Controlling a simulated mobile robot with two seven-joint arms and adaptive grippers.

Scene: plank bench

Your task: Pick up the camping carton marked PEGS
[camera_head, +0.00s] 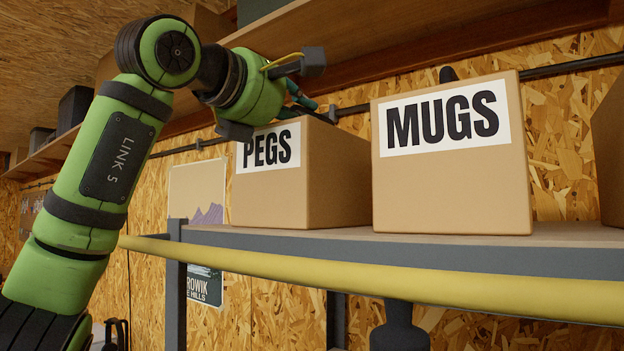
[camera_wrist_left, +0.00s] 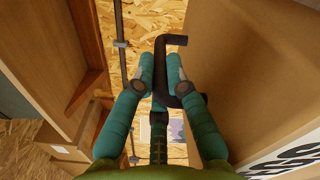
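The tan PEGS carton (camera_head: 275,197) stands upright on the shelf in the head view, its white label facing front. My left gripper (camera_head: 322,112) is just above and behind its top, partly hidden by my arm and the carton. In the left wrist view the carton's plain face (camera_wrist_left: 255,70) fills the right side, with part of the label at lower right. A black bracket-like handle (camera_wrist_left: 160,48) juts from the carton. The teal fingers of my left gripper (camera_wrist_left: 160,66) lie on both sides of its bar; whether they press on it is unclear. My right gripper is not in view.
The MUGS carton (camera_head: 450,187) stands close on the right, with another carton (camera_head: 609,145) at the right edge. A yellow rail (camera_head: 400,284) runs along the shelf front (camera_head: 420,248). A wooden upper shelf (camera_head: 420,45) and a dark wall rod (camera_head: 560,68) are behind.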

